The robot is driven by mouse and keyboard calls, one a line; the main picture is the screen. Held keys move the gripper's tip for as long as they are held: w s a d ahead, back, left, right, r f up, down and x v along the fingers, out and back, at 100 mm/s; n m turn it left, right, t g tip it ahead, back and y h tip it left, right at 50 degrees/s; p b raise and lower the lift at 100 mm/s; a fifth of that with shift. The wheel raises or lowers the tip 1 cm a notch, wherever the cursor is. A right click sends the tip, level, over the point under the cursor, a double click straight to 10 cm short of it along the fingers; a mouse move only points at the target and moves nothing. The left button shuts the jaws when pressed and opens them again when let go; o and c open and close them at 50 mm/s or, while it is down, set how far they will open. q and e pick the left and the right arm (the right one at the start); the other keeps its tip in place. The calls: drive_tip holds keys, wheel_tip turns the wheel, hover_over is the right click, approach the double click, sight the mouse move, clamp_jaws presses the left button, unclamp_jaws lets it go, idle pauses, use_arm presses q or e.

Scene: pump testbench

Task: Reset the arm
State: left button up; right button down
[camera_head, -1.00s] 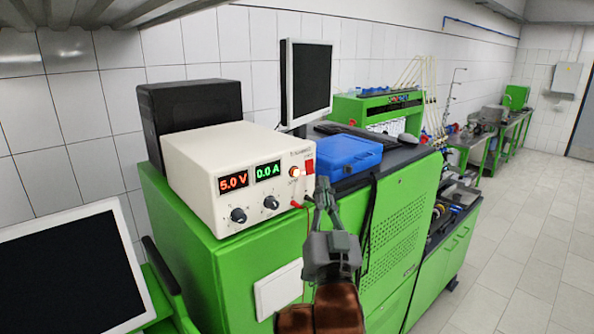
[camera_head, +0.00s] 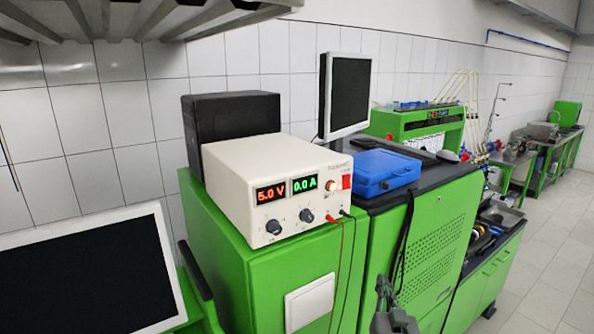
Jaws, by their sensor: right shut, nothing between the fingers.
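My right gripper (camera_head: 387,292) shows at the bottom of the head view, right of centre. It is shut and empty, in front of the green cabinet and below the power supply, apart from both. Only its fingers and front part show; the rest of my right arm is below the picture's edge. My left gripper is not in view. The white power supply (camera_head: 235,170) stands on the green cabinet (camera_head: 262,275). Its displays read 5.0 V and 0.0 A, and a light glows beside its red switch (camera_head: 347,181). A red and a black lead hang from its front.
A black box (camera_head: 232,118) stands behind the power supply. A blue case (camera_head: 372,171) and a monitor (camera_head: 348,95) are to its right. Another screen (camera_head: 85,275) is at the lower left. A dark cable hangs near my right gripper. The floor at the right is clear.

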drive_tip(key=s+d+f+g, duration=0.2)
drive_tip(key=s+d+f, duration=0.15)
drive_tip(key=f, duration=0.65)
drive_tip(key=s+d+f+n+g, duration=0.1)
drive_tip(key=s+d+f+g, duration=0.2)
drive_tip(key=f, duration=0.7)
drive_tip(key=s+d+f+g, duration=0.2)
drive_tip(key=s+f, duration=0.3)
drive_tip(key=f, duration=0.4)
drive_tip(key=s+d+f+n+g, duration=0.1)
drive_tip(key=s+f+g, duration=0.2)
drive_tip(key=s+f, duration=0.45)
drive_tip(key=s+d+f+g+y, duration=0.15)
drive_tip(key=s+f, duration=0.35)
drive_tip(key=s, duration=0.6)
drive_tip(key=s+d+f+n+g+h, duration=0.1)
drive_tip(key=s+d+f+g, duration=0.15)
drive_tip(key=s+f, duration=0.55)
wheel_tip(320, 180, down, 31)
drive_tip(key=s+a+g+y+b, duration=0.1)
drive_tip(key=s+a+g+b, duration=0.1)
drive_tip(key=s+b, duration=0.1)
drive_tip(key=s+f+n+g+b, duration=0.1)
drive_tip(key=s+f, duration=1.7)
drive_tip(key=f, duration=0.1)
drive_tip(key=shift+b, duration=0.35)
drive_tip(key=shift+a, duration=0.1)
